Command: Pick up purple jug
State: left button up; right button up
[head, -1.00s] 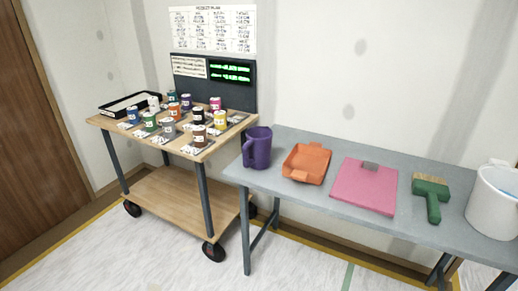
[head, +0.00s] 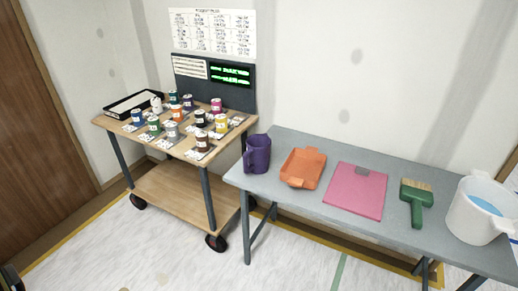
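The purple jug (head: 258,154) stands upright on the left end of the grey table (head: 330,216), with its handle toward the left. Nothing is touching it. Neither of my grippers can be made out clearly in the head view. A small dark shape shows at the bottom left corner, too little of it to tell what it is.
On the table right of the jug are an orange tray (head: 303,165), a pink board (head: 356,191), a green brush (head: 416,204) and a white bucket (head: 478,212). A wooden cart (head: 165,196) with several small cans stands close to the left. The floor in front is clear.

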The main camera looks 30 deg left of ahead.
aim_at(256, 160)
jog(key=z, duration=0.3)
jog(key=i, duration=0.75)
jog(key=u, duration=0.6)
jog(key=i, duration=0.55)
jog(key=u, duration=0.5)
